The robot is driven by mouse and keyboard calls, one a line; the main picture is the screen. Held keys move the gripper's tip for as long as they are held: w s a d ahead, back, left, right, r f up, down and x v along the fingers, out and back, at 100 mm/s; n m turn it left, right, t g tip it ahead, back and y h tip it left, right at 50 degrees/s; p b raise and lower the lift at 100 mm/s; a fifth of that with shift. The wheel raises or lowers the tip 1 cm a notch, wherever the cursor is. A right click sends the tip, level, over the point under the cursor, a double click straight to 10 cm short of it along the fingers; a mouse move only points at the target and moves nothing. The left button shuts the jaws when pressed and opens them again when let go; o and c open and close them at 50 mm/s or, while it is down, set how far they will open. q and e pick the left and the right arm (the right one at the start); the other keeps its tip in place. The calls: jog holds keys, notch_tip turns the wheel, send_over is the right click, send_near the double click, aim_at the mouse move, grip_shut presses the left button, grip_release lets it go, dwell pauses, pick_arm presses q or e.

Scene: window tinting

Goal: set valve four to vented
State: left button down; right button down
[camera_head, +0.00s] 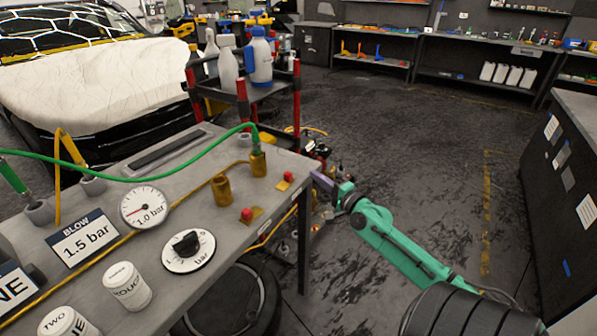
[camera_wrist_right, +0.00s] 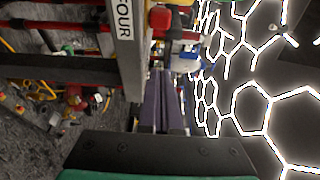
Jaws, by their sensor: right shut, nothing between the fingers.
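A small red valve knob (camera_head: 288,177) on a brass plate sits near the table's far right corner. A second red knob (camera_head: 247,214) on a brass plate sits nearer along the same edge. In the right wrist view, a white label reading "FOUR" (camera_wrist_right: 125,20) is on the table edge, with a red knob (camera_wrist_right: 160,18) beside it. My right gripper (camera_head: 319,180) is just off the table's right edge, close to the far knob but apart from it. Its purple fingers (camera_wrist_right: 162,78) are shut and empty. The valve's setting is not readable. My left gripper is out of view.
The grey table (camera_head: 215,160) carries brass sockets (camera_head: 221,190), a pressure gauge (camera_head: 145,207), a black dial (camera_head: 188,249), a green hose (camera_head: 130,180) and white canisters (camera_head: 127,287). A red-posted cart (camera_head: 242,95) with bottles stands behind. Floor to the right is clear.

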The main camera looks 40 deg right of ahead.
aim_at(288, 178)
jog(key=w, duration=0.6)
jog(key=shift+d+r, duration=0.1)
jog(key=shift+d, duration=0.1)
jog(key=a+p, duration=0.1)
jog(key=p, duration=0.1)
jog(key=s+a+p, duration=0.1)
jog(key=a+p, duration=0.1)
jog(key=shift+s+a+r, duration=0.1)
jog(key=shift+s+a, duration=0.1)
jog(key=shift+a, duration=0.1)
jog(key=shift+s+a, duration=0.1)
jog(key=shift+a, duration=0.1)
jog(key=shift+f, duration=0.25)
jog(key=a+p, duration=0.2)
jog(key=shift+s+a+r+p, duration=0.2)
jog(key=shift+s+a+p, duration=0.1)
jog(key=shift+s, duration=0.05)
jog(key=shift+s+a, duration=0.1)
jog(key=shift+a, duration=0.25)
jog(key=shift+f, duration=0.2)
